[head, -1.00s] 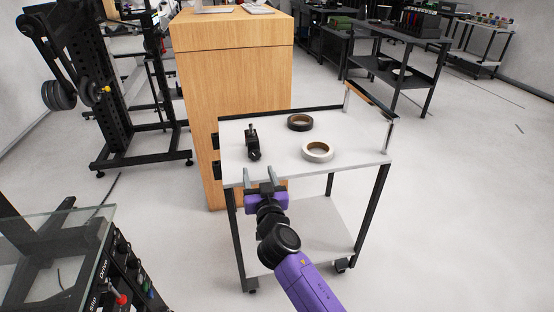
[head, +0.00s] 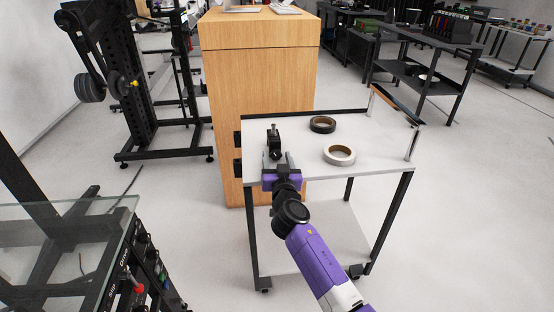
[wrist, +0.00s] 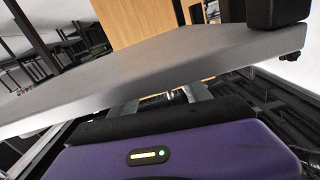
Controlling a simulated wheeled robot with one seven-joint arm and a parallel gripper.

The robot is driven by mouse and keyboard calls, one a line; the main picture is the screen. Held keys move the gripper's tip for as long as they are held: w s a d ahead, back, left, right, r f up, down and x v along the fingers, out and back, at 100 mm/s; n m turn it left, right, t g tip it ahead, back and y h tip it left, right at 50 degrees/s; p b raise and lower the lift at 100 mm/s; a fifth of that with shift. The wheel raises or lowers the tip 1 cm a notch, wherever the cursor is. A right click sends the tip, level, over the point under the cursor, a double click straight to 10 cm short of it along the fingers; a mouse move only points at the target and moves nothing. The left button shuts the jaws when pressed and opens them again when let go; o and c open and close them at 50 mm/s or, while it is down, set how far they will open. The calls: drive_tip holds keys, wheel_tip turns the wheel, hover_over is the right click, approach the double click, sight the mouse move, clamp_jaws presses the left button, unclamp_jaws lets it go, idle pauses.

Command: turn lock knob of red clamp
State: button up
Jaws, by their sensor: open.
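No red clamp shows in either view. A small black device (head: 274,146) with an upright post stands near the left front of the cart top (head: 304,160). I cannot make out a lock knob on it. My gripper (head: 277,160) is open and empty at the cart's front edge, just in front of the black device. In the wrist view, my gripper's fingers (wrist: 162,97) are apart below the pale slab of the cart top (wrist: 130,75). A black block, probably part of the device, shows there at the upper right (wrist: 275,12), cut off by the frame.
A wooden cabinet (head: 262,110) stands behind the cart. A glass-topped table (head: 70,235) is at lower left. The floor right of the cart is clear.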

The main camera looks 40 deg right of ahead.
clamp_jaws()
drive_tip(key=shift+n+b, duration=0.5)
drive_tip(key=shift+n, duration=1.9)
unclamp_jaws()
drive_tip(key=shift+s+a, duration=0.1)
drive_tip(key=v, duration=0.7)
drive_tip(key=shift+s+a, duration=0.15)
drive_tip(key=shift+s, duration=0.15)
